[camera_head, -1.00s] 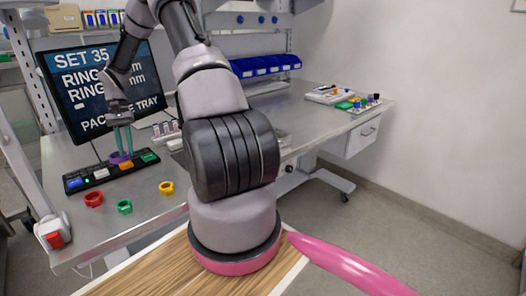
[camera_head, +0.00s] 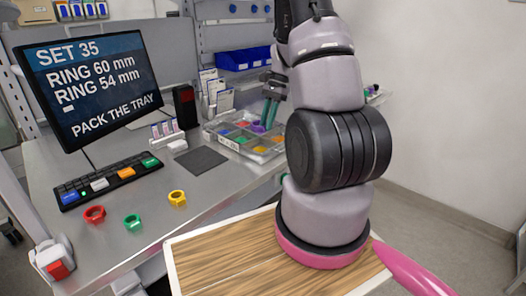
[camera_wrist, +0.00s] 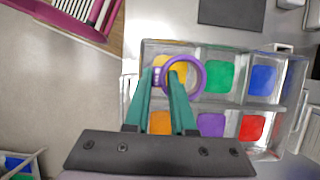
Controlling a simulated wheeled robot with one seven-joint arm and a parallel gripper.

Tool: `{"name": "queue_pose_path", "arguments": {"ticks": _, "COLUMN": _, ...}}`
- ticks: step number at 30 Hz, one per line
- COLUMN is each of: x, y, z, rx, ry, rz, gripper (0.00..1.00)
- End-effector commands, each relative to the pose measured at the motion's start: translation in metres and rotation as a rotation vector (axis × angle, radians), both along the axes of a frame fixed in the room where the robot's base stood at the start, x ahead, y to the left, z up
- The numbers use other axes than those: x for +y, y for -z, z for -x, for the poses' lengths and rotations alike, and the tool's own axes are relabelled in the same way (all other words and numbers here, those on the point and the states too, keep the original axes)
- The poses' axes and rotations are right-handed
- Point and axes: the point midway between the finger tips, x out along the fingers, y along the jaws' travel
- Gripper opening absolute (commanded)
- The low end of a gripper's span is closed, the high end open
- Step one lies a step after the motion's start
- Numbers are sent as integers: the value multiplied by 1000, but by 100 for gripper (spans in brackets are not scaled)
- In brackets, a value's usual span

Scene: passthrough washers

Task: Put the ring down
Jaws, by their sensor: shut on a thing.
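My gripper (camera_wrist: 164,77) is shut on a purple ring (camera_wrist: 201,76), which sticks out to the right of the fingertips in the wrist view. In the head view my gripper (camera_head: 268,113) holds the ring (camera_head: 258,127) over the clear compartment tray (camera_head: 228,148). In the wrist view the tray (camera_wrist: 283,137) has coloured pads in two rows: yellow, green and blue in the far row; orange, purple and red in the near row. The ring overlaps the yellow and green compartments in this view. Its height above the tray cannot be told.
Red (camera_head: 95,214), green (camera_head: 133,222) and yellow (camera_head: 177,198) nuts lie on the steel bench near its front edge. A keyboard (camera_head: 110,180) and a monitor (camera_head: 88,85) stand at left. A dark mat (camera_head: 202,159) lies left of the tray.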

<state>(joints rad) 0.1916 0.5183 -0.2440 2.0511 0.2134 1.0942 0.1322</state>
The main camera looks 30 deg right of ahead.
Motion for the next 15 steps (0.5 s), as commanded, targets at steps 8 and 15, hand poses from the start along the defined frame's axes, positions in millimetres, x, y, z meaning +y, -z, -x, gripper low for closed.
{"name": "queue_pose_path", "arguments": {"ticks": 8, "x": 0, "y": 49, "z": 2, "rx": 5, "ry": 6, "rz": -1, "gripper": 0}}
{"name": "queue_pose_path", "arguments": {"ticks": 15, "x": 0, "y": 69, "z": 2, "rx": 5, "ry": 5, "rz": -1, "gripper": 0}}
